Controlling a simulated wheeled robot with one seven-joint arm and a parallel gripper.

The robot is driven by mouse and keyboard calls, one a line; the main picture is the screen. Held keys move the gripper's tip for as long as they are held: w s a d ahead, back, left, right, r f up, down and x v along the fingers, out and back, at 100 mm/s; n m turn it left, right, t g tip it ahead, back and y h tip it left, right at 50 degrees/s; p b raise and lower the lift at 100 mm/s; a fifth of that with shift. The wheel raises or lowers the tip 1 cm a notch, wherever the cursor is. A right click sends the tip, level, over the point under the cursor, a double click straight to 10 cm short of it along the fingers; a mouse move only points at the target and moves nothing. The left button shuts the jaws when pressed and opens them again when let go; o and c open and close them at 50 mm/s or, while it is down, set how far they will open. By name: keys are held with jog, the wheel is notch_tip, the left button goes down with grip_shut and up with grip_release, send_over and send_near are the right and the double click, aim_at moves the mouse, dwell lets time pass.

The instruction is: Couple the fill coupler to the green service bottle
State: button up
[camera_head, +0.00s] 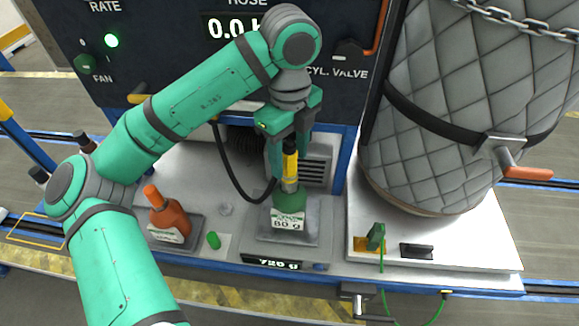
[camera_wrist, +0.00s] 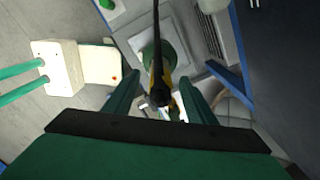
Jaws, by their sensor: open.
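The green service bottle (camera_head: 288,200) stands upright on a small scale plate (camera_head: 262,232), with a label reading 80 g. The fill coupler (camera_head: 290,163), yellow and black with a grey lower end, sits upright on the bottle's neck. A black hose runs from it. I cannot tell whether it is locked on. My gripper (camera_head: 289,142) is open, pointing down, with its fingers on either side of the coupler's upper part. In the wrist view, the coupler (camera_wrist: 159,92) shows between the spread fingers, with the green bottle (camera_wrist: 171,60) beyond it.
An orange bottle (camera_head: 170,219) stands on a pad at left, with a green cap (camera_head: 213,240) lying nearby. A quilted grey tank (camera_head: 450,110) with strap and chain stands at right. A green clamp (camera_head: 376,236) sits before it. The dark panel (camera_head: 170,50) rises behind.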

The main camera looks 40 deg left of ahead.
aim_at(289, 145)
jog(key=shift+r, duration=2.55)
